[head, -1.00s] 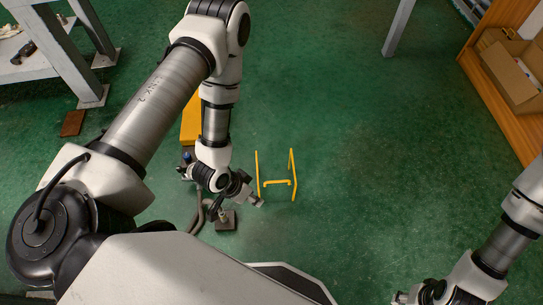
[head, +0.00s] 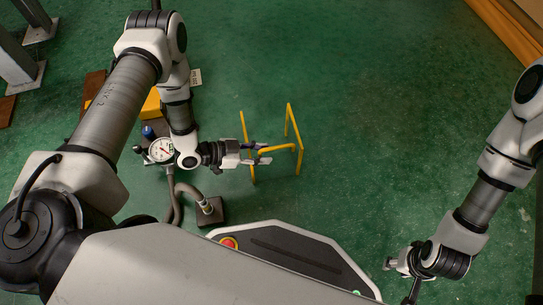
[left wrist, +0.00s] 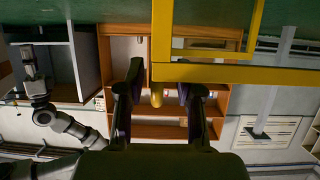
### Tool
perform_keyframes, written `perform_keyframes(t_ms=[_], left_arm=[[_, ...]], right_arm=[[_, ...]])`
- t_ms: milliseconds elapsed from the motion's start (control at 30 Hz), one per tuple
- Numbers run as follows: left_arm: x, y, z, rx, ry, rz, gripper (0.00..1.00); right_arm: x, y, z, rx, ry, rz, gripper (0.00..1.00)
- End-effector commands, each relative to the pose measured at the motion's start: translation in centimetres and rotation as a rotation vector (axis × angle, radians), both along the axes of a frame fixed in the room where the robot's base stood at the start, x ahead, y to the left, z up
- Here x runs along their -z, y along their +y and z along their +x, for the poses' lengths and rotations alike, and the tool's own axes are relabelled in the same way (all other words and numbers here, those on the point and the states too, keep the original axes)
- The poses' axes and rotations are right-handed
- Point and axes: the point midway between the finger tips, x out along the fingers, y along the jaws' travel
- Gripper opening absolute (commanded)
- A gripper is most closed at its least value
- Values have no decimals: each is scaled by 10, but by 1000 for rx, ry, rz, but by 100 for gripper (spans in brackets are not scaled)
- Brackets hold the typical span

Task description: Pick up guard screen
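The guard screen (head: 280,147) shows in the head view as a thin yellow frame with two side posts and a handle-like bar between them. No panel can be made out inside it. In the left wrist view its yellow bars (left wrist: 215,73) cross the top, and a rounded yellow end points between the fingers. My left gripper (head: 264,154) is at the frame's bar, with its fingers apart on either side of it; contact cannot be told. The open fingers also show in the left wrist view (left wrist: 158,92). My right gripper (head: 398,275) is low at the right, away from the screen; its fingers are unclear.
A pressure gauge (head: 161,150) and a grey hose (head: 189,187) on a dark base (head: 211,213) stand just left of the screen. A yellow block (head: 151,104) is behind my left arm. The green floor (head: 370,100) right of the screen is clear.

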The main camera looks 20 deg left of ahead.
Motion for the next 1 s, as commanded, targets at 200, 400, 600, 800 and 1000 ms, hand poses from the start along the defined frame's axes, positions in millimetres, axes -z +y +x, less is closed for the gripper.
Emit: perform_keyframes(t_ms=[200,400,600,800,1000], left_arm=[[21,-29,16,3,1,1,35],[18,-31,17,-1,3,1,35],[19,-31,17,-1,3,1,0],[18,-31,18,0,0,0,0],[11,-31,18,0,-1,-1,0]], right_arm=[[31,-1,1,6,-3,-1,40],[29,-1,2,6,-5,-1,40],[29,-1,2,6,-4,-1,40],[29,-1,1,6,-4,-1,40],[24,-1,1,6,-3,-1,40]])
